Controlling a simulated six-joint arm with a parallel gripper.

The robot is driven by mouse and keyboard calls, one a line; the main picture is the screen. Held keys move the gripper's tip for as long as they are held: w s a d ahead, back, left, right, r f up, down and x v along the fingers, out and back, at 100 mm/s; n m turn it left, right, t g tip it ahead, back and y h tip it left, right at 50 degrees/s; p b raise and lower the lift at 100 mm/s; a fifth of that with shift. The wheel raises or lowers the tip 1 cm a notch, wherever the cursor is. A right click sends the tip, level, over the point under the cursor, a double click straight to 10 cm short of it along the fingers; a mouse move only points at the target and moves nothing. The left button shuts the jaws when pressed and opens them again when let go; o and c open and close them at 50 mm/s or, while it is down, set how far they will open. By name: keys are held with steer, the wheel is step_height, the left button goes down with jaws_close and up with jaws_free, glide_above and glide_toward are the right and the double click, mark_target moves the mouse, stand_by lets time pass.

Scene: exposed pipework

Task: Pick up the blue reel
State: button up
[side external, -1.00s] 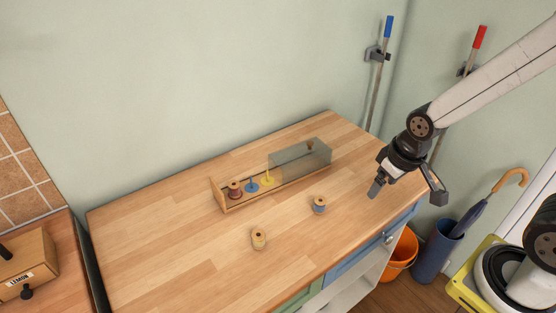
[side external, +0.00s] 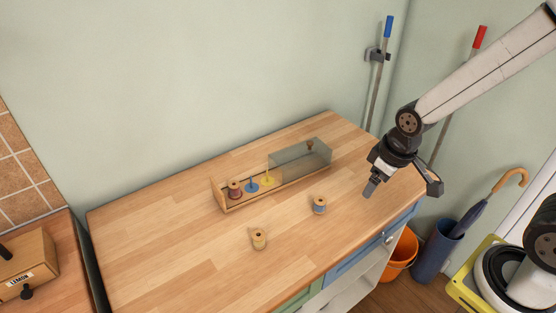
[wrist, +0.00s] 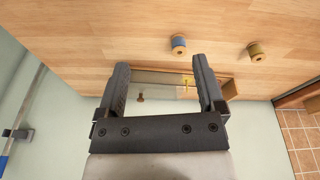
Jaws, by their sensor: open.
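The blue reel (side external: 320,205) is a wooden spool with blue thread, standing on the wooden worktop near its front right. It also shows in the wrist view (wrist: 179,44), beyond the fingertips and a little right of the middle. My gripper (side external: 399,190) is open and empty, above the right end of the worktop and to the right of the blue reel. Both fingers show in the wrist view (wrist: 160,65), with nothing between them at the tips.
A tan reel (side external: 259,239) stands on the worktop left of the blue one. Behind them, a wooden rack (side external: 225,208) has coloured pegs, a dark red reel (side external: 235,190) and a clear cover (side external: 298,158) over its right part. The worktop's left side is clear.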

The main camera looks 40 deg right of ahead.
steer(key=w+a+f+n+g, duration=0.1)
steer(key=w+a+f+n, duration=0.1)
steer(key=w+n, duration=0.4)
steer(key=n+g, duration=0.1)
steer(key=n, duration=0.9)
glide_above(321, 202)
steer(key=d, duration=0.1)
step_height(321, 202, down, 4)
steer(key=shift+s+r, duration=0.15)
steer(key=shift+r, duration=0.1)
steer(key=shift+w+a+f+n, duration=0.25)
steer(key=shift+w+f+n, duration=0.25)
steer(key=shift+n, duration=0.4)
steer(key=shift+f, duration=0.1)
steer(key=shift+f, duration=1.15)
steer(key=shift+f, duration=0.1)
steer(key=shift+d+f, duration=0.1)
steer(key=shift+f, duration=2.4)
